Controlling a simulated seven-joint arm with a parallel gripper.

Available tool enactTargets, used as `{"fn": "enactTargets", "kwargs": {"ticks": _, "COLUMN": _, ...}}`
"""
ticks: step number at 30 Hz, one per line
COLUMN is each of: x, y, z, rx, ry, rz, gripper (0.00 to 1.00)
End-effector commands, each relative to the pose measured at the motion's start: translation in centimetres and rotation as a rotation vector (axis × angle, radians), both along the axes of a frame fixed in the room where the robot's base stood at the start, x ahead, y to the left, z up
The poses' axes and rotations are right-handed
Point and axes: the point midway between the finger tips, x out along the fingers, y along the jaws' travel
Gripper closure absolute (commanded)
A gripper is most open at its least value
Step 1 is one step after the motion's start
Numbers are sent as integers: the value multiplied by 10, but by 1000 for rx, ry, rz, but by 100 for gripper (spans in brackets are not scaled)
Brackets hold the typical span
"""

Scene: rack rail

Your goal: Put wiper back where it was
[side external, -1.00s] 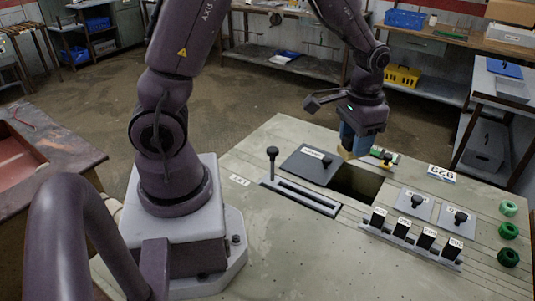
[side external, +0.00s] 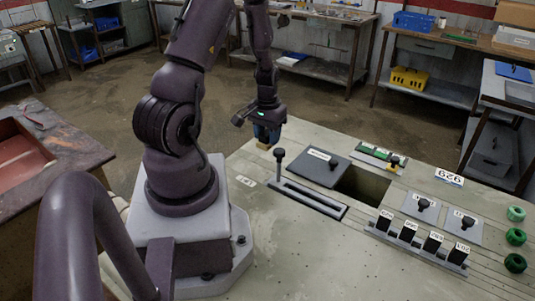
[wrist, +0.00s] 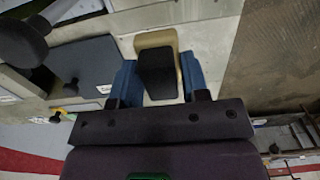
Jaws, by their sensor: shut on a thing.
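My gripper (side external: 267,132) is at the far left edge of the pale bench, pointing down. It is shut on a tan block with a black middle, which I take to be the wiper (side external: 264,145). In the wrist view the wiper (wrist: 155,40) sits between the blue fingers of my gripper (wrist: 159,78). Its tan part shows beyond the black part. I cannot tell whether it touches the bench top.
A dark plate (side external: 322,168) lies beside a square opening (side external: 363,186). A slotted rail (side external: 305,198) has an upright black-knobbed lever (side external: 280,157). Green boards (side external: 379,153) sit behind the opening, with a yellow and black piece (side external: 395,163). Several black labelled blocks (side external: 408,232) stand front right.

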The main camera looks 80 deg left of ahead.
Motion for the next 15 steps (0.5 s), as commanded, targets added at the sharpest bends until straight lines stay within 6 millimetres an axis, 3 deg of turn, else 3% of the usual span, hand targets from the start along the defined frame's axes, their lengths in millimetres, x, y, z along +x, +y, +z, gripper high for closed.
{"fn": "enactTargets", "kwargs": {"ticks": 10, "x": 0, "y": 0, "z": -44, "rx": -1, "ry": 1, "rz": 0, "gripper": 81}}
{"fn": "enactTargets", "kwargs": {"ticks": 15, "x": 1, "y": 0, "z": -52, "rx": 1, "ry": -1, "rz": -1, "gripper": 81}}
